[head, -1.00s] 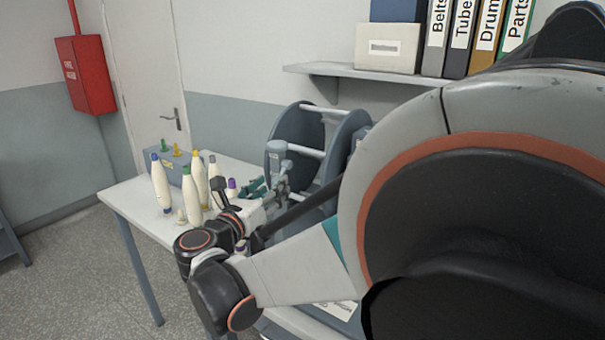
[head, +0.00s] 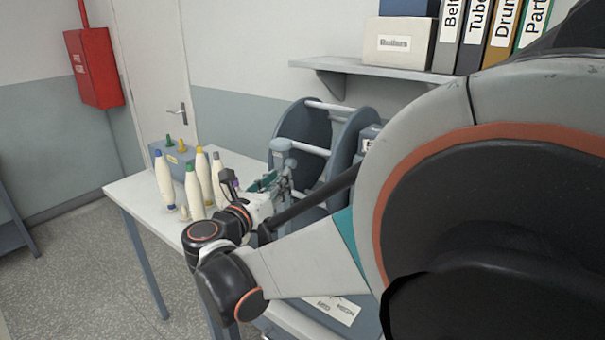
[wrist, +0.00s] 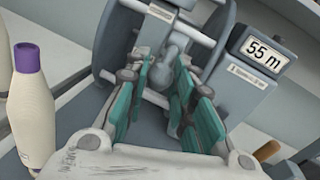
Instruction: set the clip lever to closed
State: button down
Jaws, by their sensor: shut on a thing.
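A grey lever-like part with a rounded end, which looks like the clip lever (wrist: 174,66), shows between the teal fingertips in the wrist view. In the head view a grey post with a cylindrical head (head: 282,147) stands in front of the winding reel. My gripper (head: 267,182) is at this post, its fingers pointing toward the reel. In the wrist view my gripper (wrist: 164,80) has its fingers on both sides of the grey part and is shut on it. The fingers hide part of the lever, and its exact angle is hard to tell.
A grey reel (head: 305,140) stands right behind the gripper, beside a display reading 55 m (wrist: 263,52). Several cream bobbins (head: 204,180) stand to the left on the white table (head: 135,188). A purple-capped bobbin (wrist: 33,110) is close to the gripper's left. A shelf (head: 330,66) hangs above.

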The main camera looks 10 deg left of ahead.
aim_at(279, 153)
notch_tip(279, 153, up, 6)
jog(key=g+y+p, duration=0.1)
jog(key=g+p, duration=0.2)
jog(key=p, duration=0.2)
jog(key=m+g+y+p, duration=0.1)
jog(key=g+y+p, duration=0.1)
jog(key=p, duration=0.3)
jog(key=g+y+p, duration=0.1)
jog(key=g+p, duration=0.3)
jog(key=p, duration=0.1)
jog(key=shift+r+m+g, duration=0.2)
jog(key=shift+m+g, duration=0.1)
jog(key=shift+g, duration=0.1)
jog(key=shift+w+d+r+g+y+p, duration=0.1)
jog(key=shift+w+r+g+y+p, duration=0.15)
jog(key=shift+g+y+p, duration=0.35)
jog(key=shift+w+d+r+g+y+p, duration=0.1)
jog(key=shift+r+g+y+p, duration=0.25)
jog(key=shift+g+p, duration=0.45)
jog(key=shift+f, duration=0.1)
jog(key=c, duration=1.3)
grip_release()
jog(key=shift+c, duration=0.2)
